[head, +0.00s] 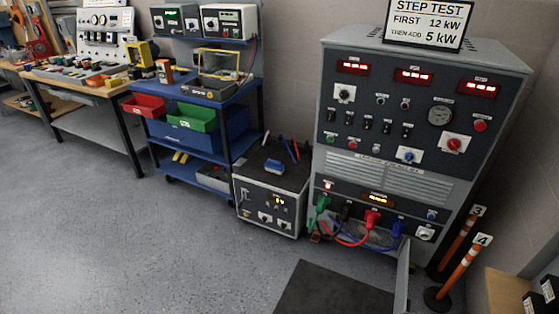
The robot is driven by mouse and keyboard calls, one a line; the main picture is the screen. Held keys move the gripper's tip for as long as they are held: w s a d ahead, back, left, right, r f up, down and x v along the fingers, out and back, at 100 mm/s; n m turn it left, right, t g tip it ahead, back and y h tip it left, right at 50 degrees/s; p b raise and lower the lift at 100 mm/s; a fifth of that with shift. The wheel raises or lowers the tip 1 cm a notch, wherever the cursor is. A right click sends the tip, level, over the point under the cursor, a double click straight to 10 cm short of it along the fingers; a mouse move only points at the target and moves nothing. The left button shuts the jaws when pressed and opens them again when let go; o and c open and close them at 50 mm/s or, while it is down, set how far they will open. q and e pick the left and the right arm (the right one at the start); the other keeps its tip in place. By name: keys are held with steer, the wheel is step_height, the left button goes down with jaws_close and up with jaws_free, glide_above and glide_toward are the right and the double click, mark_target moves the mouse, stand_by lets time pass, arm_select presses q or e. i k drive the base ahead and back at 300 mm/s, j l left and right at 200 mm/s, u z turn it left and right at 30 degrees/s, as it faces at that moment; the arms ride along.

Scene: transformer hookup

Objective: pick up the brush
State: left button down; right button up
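I cannot make out a brush for certain. A small blue block with a paler lower part (274,167), perhaps the brush, lies on the dark top of a low grey cabinet (268,205) in the middle of the head view. Thin red and blue items stand up behind it, too small to name. Neither of my grippers shows in the head view.
A tall grey test cabinet (335,130) with plugged cables stands right of the low cabinet. A blue cart (215,92) with bins and a workbench (60,78) stand left. Orange-white posts (461,262) stand at right. The grey floor (130,240) in front is clear around a dark mat (330,290).

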mark_target(275, 167)
steer(key=i+j+z, duration=0.25)
steer(key=i+j, duration=0.4)
steer(key=i, duration=0.35)
steer(key=i+j+z, duration=0.25)
steer(key=i+j, duration=0.6)
steer(key=i+j+z, duration=0.3)
steer(key=i+j, duration=0.6)
steer(key=j, duration=0.1)
